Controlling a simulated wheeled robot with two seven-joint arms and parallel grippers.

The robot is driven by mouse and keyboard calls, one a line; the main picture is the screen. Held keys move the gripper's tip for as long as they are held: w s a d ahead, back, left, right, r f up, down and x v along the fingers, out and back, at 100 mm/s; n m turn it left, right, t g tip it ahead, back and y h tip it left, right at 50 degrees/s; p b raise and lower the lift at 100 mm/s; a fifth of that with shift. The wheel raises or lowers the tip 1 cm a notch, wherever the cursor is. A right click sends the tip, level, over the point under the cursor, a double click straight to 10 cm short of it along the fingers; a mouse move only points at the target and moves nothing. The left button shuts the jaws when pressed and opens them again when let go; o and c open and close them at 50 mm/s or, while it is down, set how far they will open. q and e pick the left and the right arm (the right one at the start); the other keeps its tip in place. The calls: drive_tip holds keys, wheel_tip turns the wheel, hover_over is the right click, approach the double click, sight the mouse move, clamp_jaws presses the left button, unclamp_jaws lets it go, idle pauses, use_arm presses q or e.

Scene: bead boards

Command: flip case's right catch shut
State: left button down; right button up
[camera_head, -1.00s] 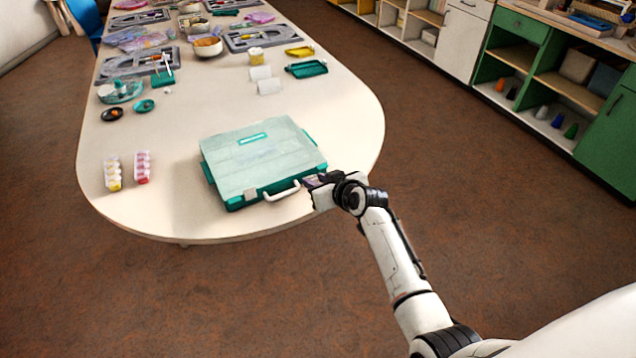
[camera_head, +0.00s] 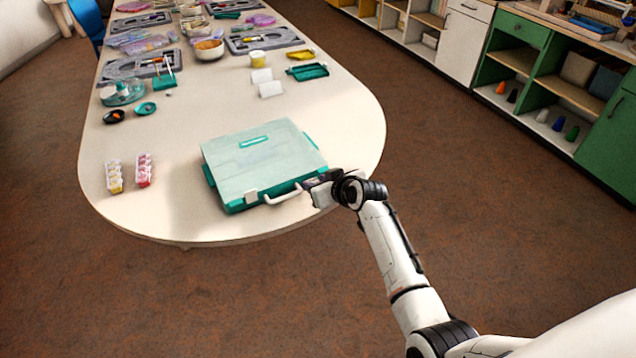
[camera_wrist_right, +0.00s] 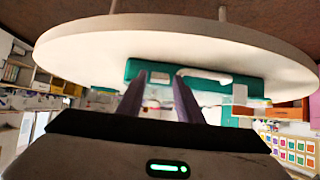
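The closed case (camera_head: 262,160) has a pale, see-through lid and a teal body, and lies near the table's front end. Its white handle (camera_head: 284,194) is on the near side; in the right wrist view, upside down, the case (camera_wrist_right: 215,84) shows too. The left catch (camera_head: 251,197) is a pale tab, also in the wrist view (camera_wrist_right: 240,94). My right gripper (camera_head: 312,184) is at the case's front right corner and hides the right catch in the head view. In the wrist view its fingers (camera_wrist_right: 163,80) are apart, with a pale patch of the case front, perhaps the right catch, between them.
The table (camera_head: 330,120) is clear right of the case. Two small bead holders, yellow (camera_head: 115,177) and red (camera_head: 144,170), stand to the left. Small bowls, white cups, a green tray (camera_head: 307,71) and grey boards lie farther back. Shelves stand at the right.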

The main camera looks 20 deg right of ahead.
drive_tip(key=a+v, duration=0.1)
drive_tip(key=v, duration=0.9)
drive_tip(key=shift+s+d, duration=0.15)
drive_tip(key=shift+d, duration=0.35)
drive_tip(key=shift+r, duration=0.1)
drive_tip(key=shift+c, duration=0.2)
